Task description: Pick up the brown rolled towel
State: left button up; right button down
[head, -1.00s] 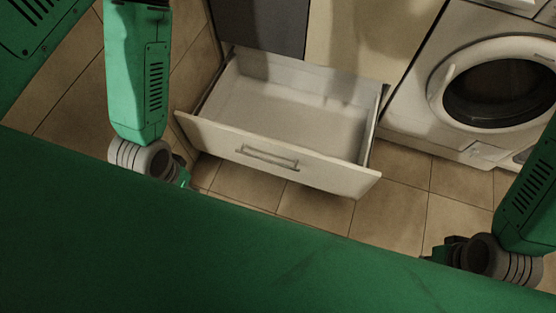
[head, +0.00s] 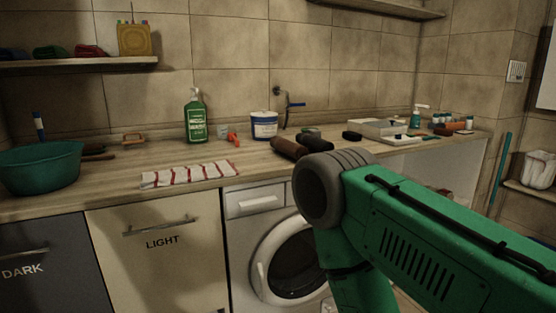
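Two dark brown rolled shapes lie side by side on the wooden counter, a nearer brown roll (head: 289,148) and a brown roll behind it to the right (head: 314,142). Either could be the brown rolled towel; I cannot tell which. My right arm comes in from the right and bends at a grey joint just in front of and below the rolls. Its lower part runs down out of the picture, so the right gripper is hidden from view. My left arm and gripper are not in view.
On the counter (head: 115,168) are a green basin (head: 40,166), a striped cloth (head: 190,174), a green bottle (head: 196,118) and a white tub (head: 264,125). A washing machine (head: 262,225) stands below. Several small items crowd the right end. Folded cloths lie on the left shelf (head: 75,64).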

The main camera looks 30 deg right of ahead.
aim_at(291, 148)
jog(key=l+z, duration=0.1)
jog(key=l, duration=1.1)
jog(key=i+l+z, duration=0.1)
jog(key=l, duration=0.3)
jog(key=i+l, duration=0.2)
jog(key=l, duration=0.15)
jog(key=i+l+z, duration=0.15)
jog(key=l, duration=0.25)
jog(key=i+l, duration=0.2)
jog(key=l, duration=0.15)
jog(key=z, duration=0.05)
